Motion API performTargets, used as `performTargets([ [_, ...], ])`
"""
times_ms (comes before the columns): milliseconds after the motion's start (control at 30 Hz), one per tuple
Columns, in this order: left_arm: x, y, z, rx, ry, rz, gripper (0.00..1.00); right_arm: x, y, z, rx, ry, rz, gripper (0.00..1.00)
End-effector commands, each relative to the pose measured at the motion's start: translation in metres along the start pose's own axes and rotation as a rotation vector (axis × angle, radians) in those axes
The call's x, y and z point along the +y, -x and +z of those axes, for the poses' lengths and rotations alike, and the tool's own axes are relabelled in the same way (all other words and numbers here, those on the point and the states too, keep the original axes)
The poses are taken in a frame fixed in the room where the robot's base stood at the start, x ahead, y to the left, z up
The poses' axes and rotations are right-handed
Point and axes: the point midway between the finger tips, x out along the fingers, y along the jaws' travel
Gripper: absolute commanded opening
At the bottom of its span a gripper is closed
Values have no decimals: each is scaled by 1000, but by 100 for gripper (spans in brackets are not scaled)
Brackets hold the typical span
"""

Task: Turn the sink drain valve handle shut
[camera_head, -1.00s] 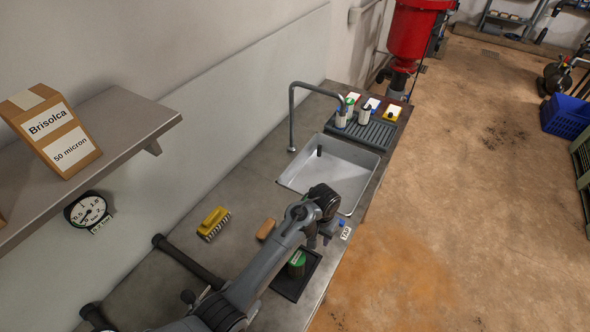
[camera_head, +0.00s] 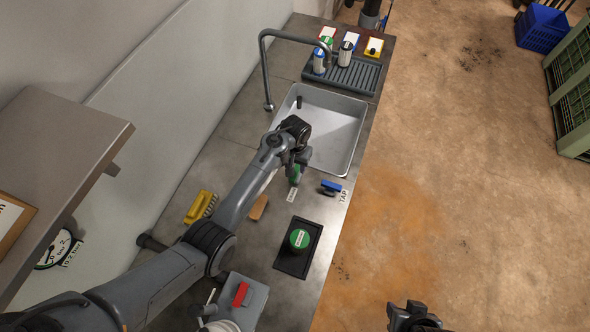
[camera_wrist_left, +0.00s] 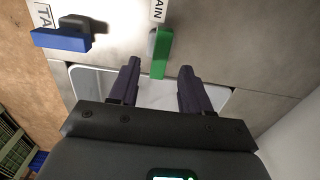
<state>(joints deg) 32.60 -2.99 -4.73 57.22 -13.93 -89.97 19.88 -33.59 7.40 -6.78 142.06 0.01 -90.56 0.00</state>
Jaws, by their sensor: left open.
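The green drain valve handle (camera_head: 295,174) sits on the counter just in front of the sink, partly hidden by my left gripper (camera_head: 298,160). A white label, partly reading "AIN" in the wrist view, lies beside it. In the left wrist view the green handle (camera_wrist_left: 160,55) points toward the gap between the fingertips of my open left gripper (camera_wrist_left: 160,69). Clear space shows on both sides of the handle. A dark part of my right arm, probably its gripper (camera_head: 412,318), shows at the bottom edge; its jaws are not clear.
A blue tap handle (camera_head: 331,186) with a TAP label stands right of the green one; it also shows in the wrist view (camera_wrist_left: 62,39). The sink (camera_head: 337,125), faucet (camera_head: 265,70), yellow brush (camera_head: 198,207) and black tray (camera_head: 287,263) surround the area.

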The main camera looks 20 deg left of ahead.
Motion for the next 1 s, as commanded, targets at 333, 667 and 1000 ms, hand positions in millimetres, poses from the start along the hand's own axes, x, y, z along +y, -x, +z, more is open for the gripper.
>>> performTargets([
  [333,0,-40,0,-1,1,-1,48,-2,-8,0,6,-7,-6,43],
  [667,0,-44,0,1,1,0,48,-4,-8,-1,9,-10,-10,43],
  [1000,0,-44,0,1,1,0,6,-3,-8,-1,9,-8,-8,43],
])
